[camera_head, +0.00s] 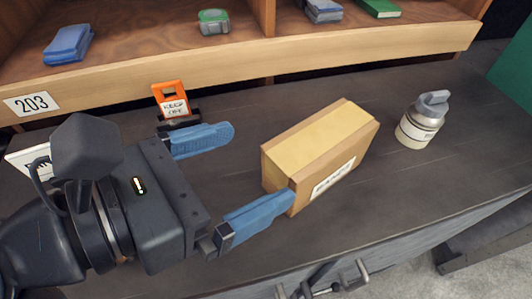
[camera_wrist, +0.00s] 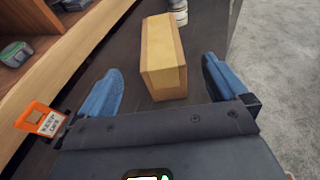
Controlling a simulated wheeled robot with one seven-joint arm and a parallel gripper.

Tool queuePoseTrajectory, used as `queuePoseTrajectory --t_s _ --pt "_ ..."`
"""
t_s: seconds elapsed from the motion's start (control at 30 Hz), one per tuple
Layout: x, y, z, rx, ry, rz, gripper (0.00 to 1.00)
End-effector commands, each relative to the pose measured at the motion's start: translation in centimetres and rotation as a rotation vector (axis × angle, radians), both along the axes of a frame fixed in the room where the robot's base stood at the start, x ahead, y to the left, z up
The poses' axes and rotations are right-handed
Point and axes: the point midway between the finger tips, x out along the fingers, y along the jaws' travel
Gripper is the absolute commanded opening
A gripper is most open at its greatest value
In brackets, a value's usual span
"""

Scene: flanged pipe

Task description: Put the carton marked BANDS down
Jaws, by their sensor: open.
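A brown carton (camera_head: 318,150) with a lighter yellow-tan top stands on the dark counter. A white label is on its near side, but I cannot read the word clearly. My gripper (camera_head: 238,182) is open with its blue fingers spread. In the head view the near finger's tip overlaps the carton's lower left corner; I cannot tell if it touches. In the wrist view the carton (camera_wrist: 162,60) stands ahead of the gap between my fingertips (camera_wrist: 163,75), with nothing held between them.
A grey-lidded bottle (camera_head: 421,122) stands right of the carton. A wooden shelf (camera_head: 245,50) runs along the back, marked 203. Counter is bare in front of the carton, up to its front edge.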

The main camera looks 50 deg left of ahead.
Motion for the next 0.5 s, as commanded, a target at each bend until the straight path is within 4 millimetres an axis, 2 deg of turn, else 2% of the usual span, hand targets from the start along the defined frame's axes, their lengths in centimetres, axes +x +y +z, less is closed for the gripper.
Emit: queuePoseTrajectory --t_s 0.13,0.37,0.43,0.5 --pt "-0.6 0.0 0.2 -0.001 0.001 0.001 1.0" --pt "-0.5 -0.2 0.1 -0.005 -0.004 -0.004 1.0" --pt "0.4 -1.2 0.0 -0.025 -0.029 -0.024 1.0" --pt "2.0 -3.1 -0.3 -0.068 -0.079 -0.062 1.0"
